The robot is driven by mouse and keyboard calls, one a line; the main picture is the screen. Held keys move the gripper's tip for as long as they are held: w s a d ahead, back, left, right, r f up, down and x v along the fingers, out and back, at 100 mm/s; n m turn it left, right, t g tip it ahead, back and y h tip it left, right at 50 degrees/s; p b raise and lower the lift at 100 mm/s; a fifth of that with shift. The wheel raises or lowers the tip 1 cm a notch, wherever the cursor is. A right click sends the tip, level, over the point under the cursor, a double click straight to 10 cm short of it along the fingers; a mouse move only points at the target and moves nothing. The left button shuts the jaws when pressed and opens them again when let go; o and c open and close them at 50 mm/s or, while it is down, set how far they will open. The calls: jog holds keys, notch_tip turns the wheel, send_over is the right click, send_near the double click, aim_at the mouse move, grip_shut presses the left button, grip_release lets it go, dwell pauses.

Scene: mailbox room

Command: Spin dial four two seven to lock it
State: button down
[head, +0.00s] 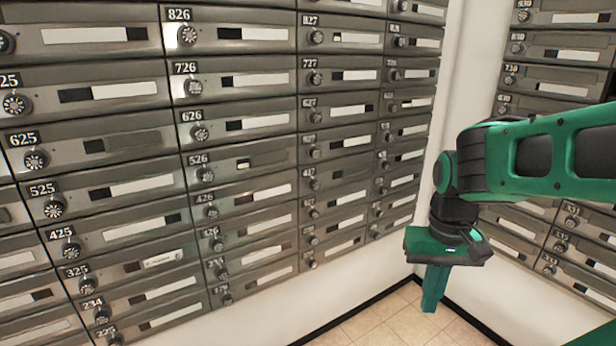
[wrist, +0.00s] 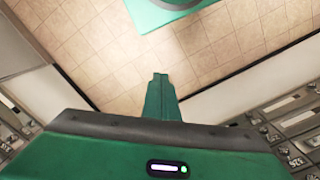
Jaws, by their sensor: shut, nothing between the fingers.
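The mailbox dial that appears to be four two seven (head: 314,185) is a small round knob at the left end of a grey metal door in the third column of the main wall. Its label is small and blurred, so the number is hard to read for certain. My gripper (head: 430,308) is at the right, pointing down, shut and empty. It is well apart from the dial, to its right and lower in the picture. In the wrist view, the shut fingers (wrist: 159,76) point over the floor, and the dial cannot be made out there.
Grey mailboxes with dials and white label slots fill the main wall, such as dial 726 (head: 194,87). More mailboxes (head: 555,74) cover the right wall, beyond a white corner (head: 462,70). The tiled floor (head: 375,322) is clear below the gripper.

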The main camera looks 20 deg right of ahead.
aim_at(316, 186)
dwell(0.3)
